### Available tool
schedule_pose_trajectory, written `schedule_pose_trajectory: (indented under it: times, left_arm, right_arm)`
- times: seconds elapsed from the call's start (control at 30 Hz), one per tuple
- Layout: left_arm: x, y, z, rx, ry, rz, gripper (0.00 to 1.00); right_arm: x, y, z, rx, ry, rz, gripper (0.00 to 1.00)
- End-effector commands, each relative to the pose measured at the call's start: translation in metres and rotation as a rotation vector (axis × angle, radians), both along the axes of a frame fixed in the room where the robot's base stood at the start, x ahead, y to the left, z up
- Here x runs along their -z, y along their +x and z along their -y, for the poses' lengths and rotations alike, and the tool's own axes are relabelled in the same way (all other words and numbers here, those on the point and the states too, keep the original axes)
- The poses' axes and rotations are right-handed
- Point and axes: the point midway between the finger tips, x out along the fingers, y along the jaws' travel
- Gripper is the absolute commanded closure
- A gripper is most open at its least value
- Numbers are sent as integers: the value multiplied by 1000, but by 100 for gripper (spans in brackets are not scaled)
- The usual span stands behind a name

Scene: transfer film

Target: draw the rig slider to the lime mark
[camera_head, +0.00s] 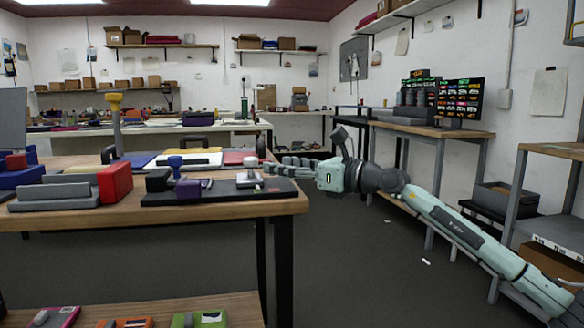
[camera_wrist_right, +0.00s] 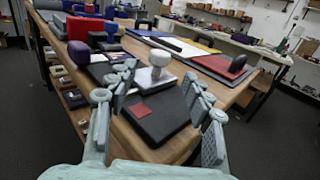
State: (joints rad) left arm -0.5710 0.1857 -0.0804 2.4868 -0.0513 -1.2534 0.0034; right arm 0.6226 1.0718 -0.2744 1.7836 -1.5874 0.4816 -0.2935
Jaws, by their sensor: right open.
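A dark flat rig (camera_head: 215,193) lies along the front right edge of the wooden table, with a pale knob (camera_head: 250,178) standing near its right end. The knob, whitish with a round top, also shows in the right wrist view (camera_wrist_right: 157,60), on a black base (camera_wrist_right: 158,118) with a red patch (camera_wrist_right: 141,110). My right gripper (camera_head: 270,168) is open and empty at the table's right end. In the right wrist view its fingers (camera_wrist_right: 160,76) spread to either side of the knob, apart from it. I cannot make out a lime mark on the rig. My left gripper is not in view.
A purple block (camera_head: 188,190) and dark block (camera_head: 158,180) stand left of the knob. A red block (camera_head: 115,183) and grey blocks are farther left. Flat coloured boards lie behind. A lower shelf holds coloured pieces, one green (camera_head: 200,319). Floor right of the table is open.

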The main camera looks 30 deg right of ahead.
Motion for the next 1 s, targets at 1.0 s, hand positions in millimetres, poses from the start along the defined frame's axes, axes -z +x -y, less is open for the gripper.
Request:
schedule_pose_trajectory:
  times: [1.0]
  left_arm:
    - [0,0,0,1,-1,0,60]
  right_arm:
    - [0,-21,12,0,1,0,49]
